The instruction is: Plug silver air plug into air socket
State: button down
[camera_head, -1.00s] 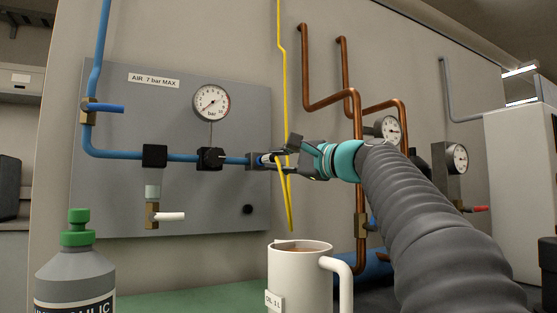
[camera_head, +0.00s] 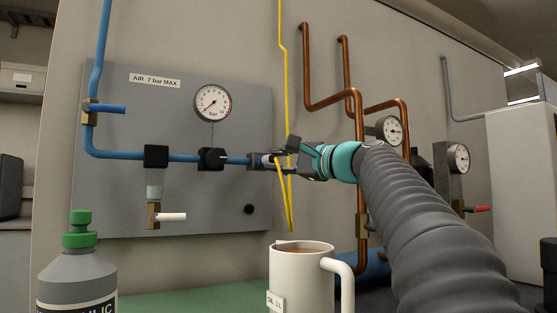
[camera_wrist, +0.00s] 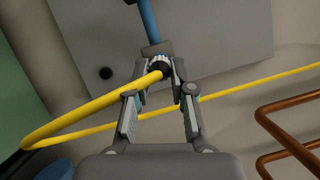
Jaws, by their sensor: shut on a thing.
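The air socket (camera_head: 256,161) is a dark, brass-toned block at the right end of the blue pipe, on the grey panel. My gripper (camera_head: 278,160) is right beside it, shut on the silver air plug (camera_wrist: 157,60), which has a yellow hose on its back end. The plug is in line with the socket (camera_wrist: 155,47), its front end up against the socket's face. I cannot tell how deep it sits. In the head view my fingers hide most of the plug. In the wrist view my gripper (camera_wrist: 159,70) has a finger on either side of it.
The yellow hose (camera_head: 291,215) hangs in a loop below my gripper. A white mug (camera_head: 298,285) and a green-capped bottle (camera_head: 77,270) stand in front. Copper pipes (camera_head: 358,140) run to the right.

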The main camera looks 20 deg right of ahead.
aim_at(276, 160)
jog(key=shift+w, duration=0.35)
dwell(0.3)
jog(key=shift+c, duration=2.2)
grip_release()
jog(key=shift+b+v, duration=0.7)
jog(key=shift+v, duration=1.75)
jog(key=v, duration=1.2)
